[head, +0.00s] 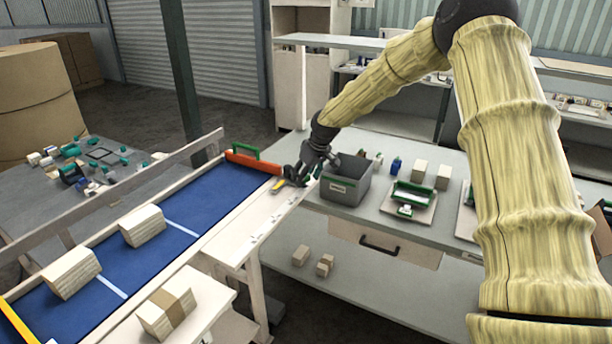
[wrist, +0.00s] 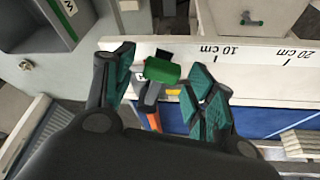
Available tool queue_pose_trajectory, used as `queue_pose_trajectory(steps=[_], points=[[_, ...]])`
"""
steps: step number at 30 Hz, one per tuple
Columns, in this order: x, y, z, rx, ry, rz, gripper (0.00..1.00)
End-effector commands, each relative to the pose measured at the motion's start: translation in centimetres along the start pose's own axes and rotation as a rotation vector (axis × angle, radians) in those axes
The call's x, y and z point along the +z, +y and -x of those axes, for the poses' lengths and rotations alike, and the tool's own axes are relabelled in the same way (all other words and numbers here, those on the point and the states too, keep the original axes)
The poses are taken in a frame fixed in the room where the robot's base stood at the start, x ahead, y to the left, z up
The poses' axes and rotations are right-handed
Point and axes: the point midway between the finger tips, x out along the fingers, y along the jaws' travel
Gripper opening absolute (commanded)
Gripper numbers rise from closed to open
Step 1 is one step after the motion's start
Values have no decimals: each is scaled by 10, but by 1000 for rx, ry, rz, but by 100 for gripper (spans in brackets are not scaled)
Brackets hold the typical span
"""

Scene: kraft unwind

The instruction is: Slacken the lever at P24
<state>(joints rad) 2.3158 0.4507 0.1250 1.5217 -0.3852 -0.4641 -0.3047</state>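My gripper (head: 302,174) is at the far end of the white conveyor rail, beside the grey bin. In the wrist view its two teal-padded fingers (wrist: 160,66) stand apart. A green handle (wrist: 162,71), seemingly the lever, lies between them, close to the left finger and with a clear gap to the right one. Grey, orange and yellow parts show just below the handle. No P24 label is readable. In the head view the gripper hides the green handle; a small yellow piece (head: 278,186) shows beside it.
The white rail (wrist: 255,55) carries 10 cm and 20 cm marks. The blue belt (head: 185,220) bears pale blocks, with an orange bar and green handle (head: 255,158) across its end. The grey bin (head: 346,190) stands close on my gripper's right, on the bench.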

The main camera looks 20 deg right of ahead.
Motion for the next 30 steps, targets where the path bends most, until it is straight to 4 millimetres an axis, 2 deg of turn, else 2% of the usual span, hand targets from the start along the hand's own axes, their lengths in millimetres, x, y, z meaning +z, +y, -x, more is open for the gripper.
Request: queue_pose_trajectory(steps=[8, 14, 30], points=[[0, 0, 0, -1, -1, 0, 57], [0, 0, 13, 0, 0, 0, 57], [0, 0, 93, -1, 0, 0, 57]])
